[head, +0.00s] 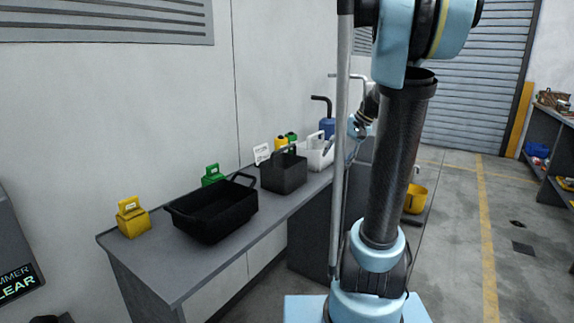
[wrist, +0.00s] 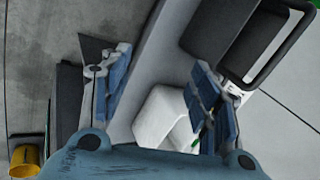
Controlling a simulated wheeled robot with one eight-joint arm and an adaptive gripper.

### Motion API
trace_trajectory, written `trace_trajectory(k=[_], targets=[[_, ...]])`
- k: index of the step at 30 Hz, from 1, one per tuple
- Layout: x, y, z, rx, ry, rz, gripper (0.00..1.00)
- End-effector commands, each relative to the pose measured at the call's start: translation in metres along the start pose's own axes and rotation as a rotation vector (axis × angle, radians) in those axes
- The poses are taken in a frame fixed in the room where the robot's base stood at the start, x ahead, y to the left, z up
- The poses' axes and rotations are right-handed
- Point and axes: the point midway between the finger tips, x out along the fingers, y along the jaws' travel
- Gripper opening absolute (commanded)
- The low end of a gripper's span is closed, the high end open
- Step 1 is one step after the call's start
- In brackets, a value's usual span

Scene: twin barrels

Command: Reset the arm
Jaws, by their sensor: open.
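My gripper (wrist: 158,85) is open in the wrist view, its two blue-padded fingers wide apart. Nothing is held between the fingers. A white carrier (wrist: 160,118) lies in view behind and between them; I cannot tell how far below it is. In the head view my gripper (head: 357,128) is small and partly hidden by my own arm, near the far end of the bench. The white carrier (head: 318,158) stands on the bench just left of it.
The grey bench (head: 150,262) runs along the wall. A yellow bucket (head: 415,199) is beyond my arm.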

Motion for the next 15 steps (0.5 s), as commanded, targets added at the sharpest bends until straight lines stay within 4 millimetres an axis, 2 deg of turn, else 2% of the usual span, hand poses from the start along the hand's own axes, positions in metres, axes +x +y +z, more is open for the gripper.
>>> trace_trajectory(k=[1,3,15], targets=[[0.003,0.003,0.017,-0.016,0.000,0.022,0.56],[0.008,0.008,0.036,-0.039,0.001,0.054,0.56],[0.036,0.055,0.140,-0.171,0.018,0.234,0.56]])
